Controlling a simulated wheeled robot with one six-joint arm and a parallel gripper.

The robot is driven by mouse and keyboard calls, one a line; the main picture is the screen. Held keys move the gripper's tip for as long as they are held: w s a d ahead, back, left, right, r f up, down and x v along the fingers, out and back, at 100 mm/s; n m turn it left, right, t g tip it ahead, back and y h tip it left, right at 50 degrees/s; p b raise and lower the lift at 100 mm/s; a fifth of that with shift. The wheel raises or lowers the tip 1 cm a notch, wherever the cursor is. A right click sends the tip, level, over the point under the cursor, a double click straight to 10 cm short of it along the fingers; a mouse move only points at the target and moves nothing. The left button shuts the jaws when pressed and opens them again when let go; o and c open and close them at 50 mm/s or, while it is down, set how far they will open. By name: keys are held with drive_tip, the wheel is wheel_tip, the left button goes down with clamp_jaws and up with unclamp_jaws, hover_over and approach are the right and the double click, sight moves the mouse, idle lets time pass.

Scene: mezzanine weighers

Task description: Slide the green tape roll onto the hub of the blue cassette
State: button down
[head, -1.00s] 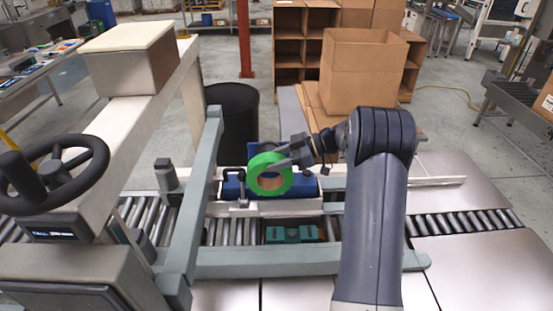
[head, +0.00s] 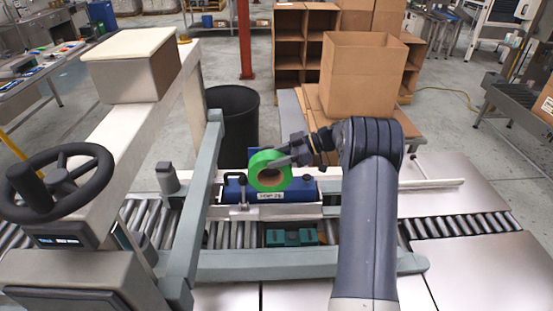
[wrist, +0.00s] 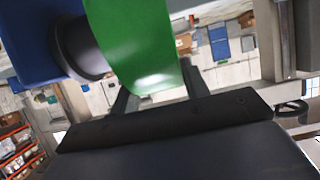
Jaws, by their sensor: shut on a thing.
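The green tape roll (head: 270,157) has a brown core and stands on edge in front of the blue cassette (head: 305,189), its open bore facing the head camera. My gripper (head: 285,157) is shut on the roll's upper right rim. In the wrist view the roll (wrist: 140,45) is between my fingers (wrist: 158,92). The cassette (wrist: 30,45) and its dark round hub (wrist: 80,46) lie just to the left of the roll there. The roll's edge overlaps the hub's end in that view, so I cannot tell whether the roll is around the hub or only before it.
The cassette is in a pale holder with an upright clamp (head: 241,192) left of the roll. Grey-green frame bars (head: 270,263) surround the roller conveyor. A green block (head: 290,236) sits in front. A black bin (head: 233,125) and an open carton (head: 370,75) stand behind.

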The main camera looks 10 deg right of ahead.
drive_tip(key=shift+w+d, duration=0.2)
drive_tip(key=shift+w, duration=0.75)
drive_tip(key=shift+w+d, duration=0.15)
drive_tip(key=shift+w, duration=0.8)
drive_tip(key=shift+f, duration=0.1)
drive_tip(key=c, duration=0.7)
unclamp_jaws()
drive_tip(key=shift+s, duration=0.1)
drive_tip(key=shift+d, duration=0.1)
